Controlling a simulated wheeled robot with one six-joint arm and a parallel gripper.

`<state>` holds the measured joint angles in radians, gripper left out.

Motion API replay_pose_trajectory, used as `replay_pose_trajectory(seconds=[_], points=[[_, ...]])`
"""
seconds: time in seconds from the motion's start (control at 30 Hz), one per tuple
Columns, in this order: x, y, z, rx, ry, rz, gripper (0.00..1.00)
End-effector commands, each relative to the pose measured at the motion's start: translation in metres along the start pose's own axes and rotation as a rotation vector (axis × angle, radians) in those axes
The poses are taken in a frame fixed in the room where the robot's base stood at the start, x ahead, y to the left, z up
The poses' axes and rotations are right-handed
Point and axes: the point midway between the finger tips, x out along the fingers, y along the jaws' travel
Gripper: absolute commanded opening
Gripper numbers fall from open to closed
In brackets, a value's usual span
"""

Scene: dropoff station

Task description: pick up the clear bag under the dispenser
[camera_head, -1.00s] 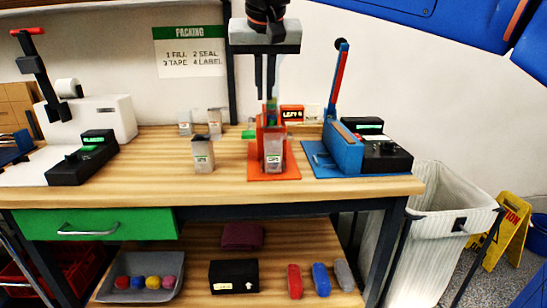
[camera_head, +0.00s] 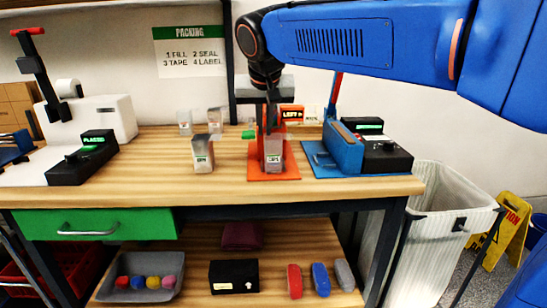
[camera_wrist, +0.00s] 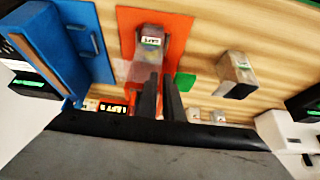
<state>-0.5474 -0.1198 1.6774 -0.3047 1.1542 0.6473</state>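The clear bag (camera_head: 273,155) stands upright on the orange base of the dispenser (camera_head: 288,172), with a small white and green label on its front. It also shows in the wrist view (camera_wrist: 143,70), on the orange base (camera_wrist: 182,28). My gripper (camera_head: 266,131) points down over the dispenser, with its fingertips at the bag's top. The two fingers are parallel with a narrow gap, and the gripper looks open. In the wrist view the fingertips (camera_wrist: 161,76) overlap the bag's upper end. I cannot tell whether they touch it. My gripper hides much of the dispenser's upper part.
Another labelled clear bag (camera_head: 202,155) stands to the left, with smaller bags (camera_head: 185,122) behind it. A blue sealing device (camera_head: 343,150) stands close on the right. A black scale display (camera_head: 82,160) is at the left. The front table strip is clear.

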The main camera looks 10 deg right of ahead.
Motion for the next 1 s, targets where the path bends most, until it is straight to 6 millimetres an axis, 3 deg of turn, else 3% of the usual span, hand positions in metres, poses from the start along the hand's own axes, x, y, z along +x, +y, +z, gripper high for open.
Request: replay_pose_trajectory(seconds=[0.3,0.53,0.57,1.0], points=[[0.04,0.0,0.002,0.0,-0.002,0.002,0.07],[0.041,-0.001,0.002,0.0,-0.001,0.001,0.07],[0.041,-0.001,0.002,0.0,-0.001,0.001,0.0],[0.039,-0.001,0.001,0.0,0.0,0.001,0.0]])
